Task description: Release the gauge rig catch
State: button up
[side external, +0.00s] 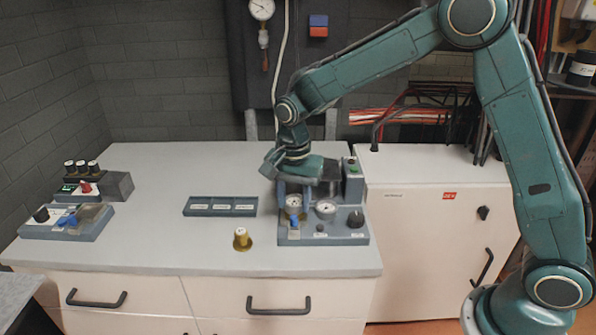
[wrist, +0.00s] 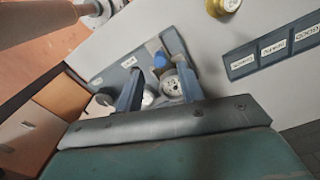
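The gauge rig (side external: 323,238) is a grey-blue block at the front right of the bench, with two round white gauges, a black knob and a small blue lever (side external: 294,221) below the left gauge. I take this lever for the catch. In the wrist view a blue piece (wrist: 160,62) shows beside a white gauge (wrist: 171,86) on the rig. My gripper (side external: 298,172) is over the back of the rig and hides part of it. In the wrist view its two fingers (wrist: 152,55) are spread apart, with the blue piece in the gap. Contact with it cannot be told.
A brass-coloured cap (side external: 241,240) stands on the bench left of the rig. A labelled three-part tray (side external: 220,206) lies behind it. Control blocks with knobs (side external: 66,222) stand at the far left. A white cabinet (side external: 430,215) adjoins on the right.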

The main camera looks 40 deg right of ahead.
aim_at(294, 217)
jog(key=shift+f, duration=2.05)
grip_shut()
